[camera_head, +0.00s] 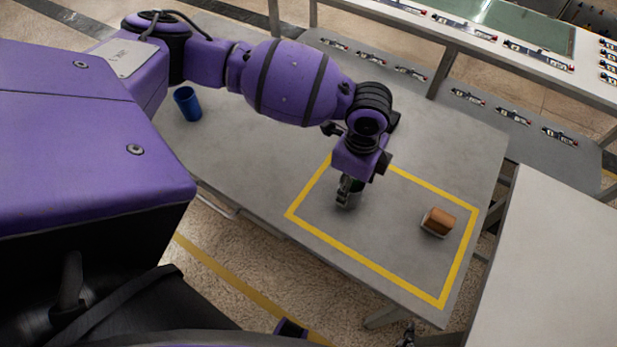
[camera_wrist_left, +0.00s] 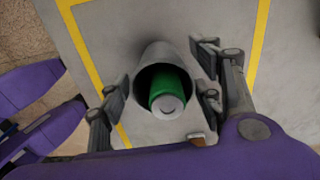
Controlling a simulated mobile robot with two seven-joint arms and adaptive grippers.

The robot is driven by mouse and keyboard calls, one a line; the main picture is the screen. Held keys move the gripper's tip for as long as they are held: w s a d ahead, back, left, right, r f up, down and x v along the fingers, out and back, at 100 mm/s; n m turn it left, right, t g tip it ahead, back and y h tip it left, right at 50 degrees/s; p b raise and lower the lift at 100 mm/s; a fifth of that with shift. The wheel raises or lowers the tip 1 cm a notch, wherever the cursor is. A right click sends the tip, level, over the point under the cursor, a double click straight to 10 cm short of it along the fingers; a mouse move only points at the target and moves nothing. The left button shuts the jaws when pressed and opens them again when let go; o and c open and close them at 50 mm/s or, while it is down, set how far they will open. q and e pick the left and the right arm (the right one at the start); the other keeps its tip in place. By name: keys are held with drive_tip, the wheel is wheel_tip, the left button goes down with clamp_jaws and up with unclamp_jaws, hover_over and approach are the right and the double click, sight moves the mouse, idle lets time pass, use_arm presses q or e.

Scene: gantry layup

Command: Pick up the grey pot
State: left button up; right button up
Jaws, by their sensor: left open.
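The grey pot (camera_wrist_left: 163,54) stands between the spread fingers of my left gripper (camera_wrist_left: 162,88) in the left wrist view. A green can with a pale end (camera_wrist_left: 168,92) sits inside the pot's mouth. The fingers are on both sides of the pot, and I cannot tell whether any touches it. In the head view my left gripper (camera_head: 348,191) points down inside the yellow outline on the table, and it and the wrist mostly hide the pot. At the bottom edge, a small dark part may belong to my right gripper; its jaws cannot be made out.
A brown block with a pale base (camera_head: 438,222) lies inside the yellow outline (camera_head: 360,266), right of the gripper. A blue cup (camera_head: 187,104) stands at the table's left end. The grey table (camera_head: 262,185) is otherwise mostly clear. A pale surface (camera_head: 550,265) adjoins at right.

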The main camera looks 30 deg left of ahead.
use_arm(q)
wheel_tip(320, 180, down, 4)
drive_tip(key=shift+s+f, duration=0.1)
drive_tip(key=shift+c, duration=0.5)
drive_tip(key=c, duration=1.1)
drive_tip(key=shift+r, duration=0.3)
